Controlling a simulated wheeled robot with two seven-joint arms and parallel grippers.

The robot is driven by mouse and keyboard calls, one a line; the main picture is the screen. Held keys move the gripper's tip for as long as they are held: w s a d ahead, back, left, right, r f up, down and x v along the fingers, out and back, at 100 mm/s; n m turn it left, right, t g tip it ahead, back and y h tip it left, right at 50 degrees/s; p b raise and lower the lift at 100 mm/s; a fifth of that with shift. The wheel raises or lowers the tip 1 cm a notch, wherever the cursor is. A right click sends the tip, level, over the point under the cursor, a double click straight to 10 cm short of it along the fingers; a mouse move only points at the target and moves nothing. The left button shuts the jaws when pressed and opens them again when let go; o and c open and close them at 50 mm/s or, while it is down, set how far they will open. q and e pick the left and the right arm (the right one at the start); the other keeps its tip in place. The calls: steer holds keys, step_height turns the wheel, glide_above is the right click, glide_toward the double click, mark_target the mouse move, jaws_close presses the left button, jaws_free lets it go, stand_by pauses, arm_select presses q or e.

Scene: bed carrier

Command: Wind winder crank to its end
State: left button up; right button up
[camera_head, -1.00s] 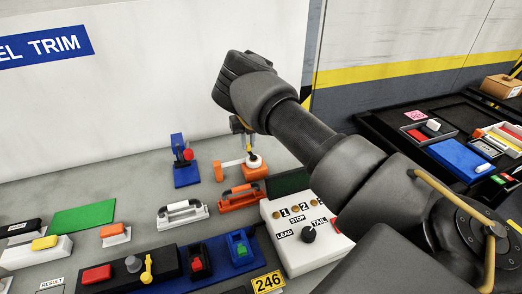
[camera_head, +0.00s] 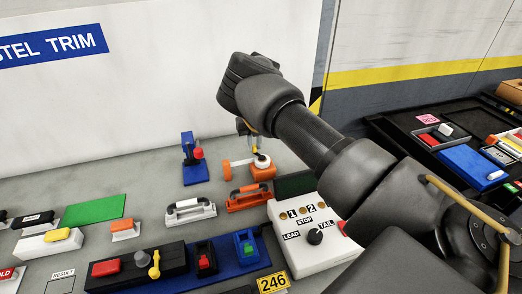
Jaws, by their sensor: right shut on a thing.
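The winder (camera_head: 262,173) is a small orange block with a white round hub and an orange-and-white crank arm (camera_head: 238,163) that points left from the hub. It stands at the back of the grey bench. My right gripper (camera_head: 250,146) reaches down over the winder from above, with its fingers at the top of the hub. It is shut on a part there, seemingly the crank's knob, mostly hidden by the fingers and wrist. My left gripper is not in view.
A blue device with a red knob (camera_head: 195,160) stands left of the winder. White (camera_head: 190,209) and orange (camera_head: 247,197) handles lie in front. A white box with a dial (camera_head: 312,237) is at the front right. A dark table (camera_head: 455,140) holds trays at the right.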

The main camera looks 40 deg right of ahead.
steer(key=shift+s+a, duration=0.1)
steer(key=shift+a, duration=0.25)
steer(key=shift+s+a+p, duration=0.2)
steer(key=shift+a+p, duration=0.15)
steer(key=shift+a, duration=0.1)
steer(key=shift+s+a, duration=0.1)
steer(key=shift+s+a, duration=0.1)
steer(key=shift+s, duration=0.05)
steer(key=shift+s+a+p, duration=0.15)
steer(key=shift+a+p, duration=0.05)
steer(key=shift+p, duration=0.1)
steer(key=shift+s+a+p, duration=0.25)
steer(key=shift+s+p, duration=0.1)
steer(key=shift+s, duration=0.05)
steer(key=shift+s, duration=0.1)
